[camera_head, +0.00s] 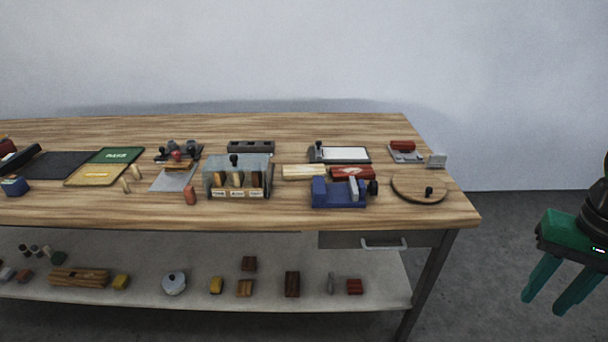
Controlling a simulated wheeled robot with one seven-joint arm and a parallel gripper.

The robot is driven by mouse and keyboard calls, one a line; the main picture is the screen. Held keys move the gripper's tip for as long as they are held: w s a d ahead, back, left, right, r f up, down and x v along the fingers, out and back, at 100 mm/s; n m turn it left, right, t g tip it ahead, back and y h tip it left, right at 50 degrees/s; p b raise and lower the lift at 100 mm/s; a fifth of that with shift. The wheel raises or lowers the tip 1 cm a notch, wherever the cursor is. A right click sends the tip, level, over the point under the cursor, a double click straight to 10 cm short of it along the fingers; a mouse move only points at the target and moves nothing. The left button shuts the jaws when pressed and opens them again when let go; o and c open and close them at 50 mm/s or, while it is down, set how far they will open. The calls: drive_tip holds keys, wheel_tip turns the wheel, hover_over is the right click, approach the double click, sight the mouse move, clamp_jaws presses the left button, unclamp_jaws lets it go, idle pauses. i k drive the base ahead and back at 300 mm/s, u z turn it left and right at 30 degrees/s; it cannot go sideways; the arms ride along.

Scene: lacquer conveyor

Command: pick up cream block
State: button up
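A pale cream block (304,172) lies flat on the wooden workbench, right of centre, left of a red block (351,173). A blue vise-like holder (332,196) stands just in front of it and may hide part of its front right edge. My gripper (545,302) is at the right edge of the view, off the bench and over the floor, far to the right of the cream block. Its two green fingers point down and are apart, with nothing between them.
A glass-fronted case (237,174) stands close left of the cream block. A round wooden board (419,186) with a black knob lies near the bench's right end. A drawer (365,241) and a lower shelf (320,300) with small blocks are below. Small bare patches of benchtop show.

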sight(298, 172)
drive_tip(key=u, duration=2.65)
drive_tip(key=i, duration=0.4)
drive_tip(key=z, duration=2.75)
drive_tip(key=i, duration=0.4)
drive_tip(key=u, duration=0.05)
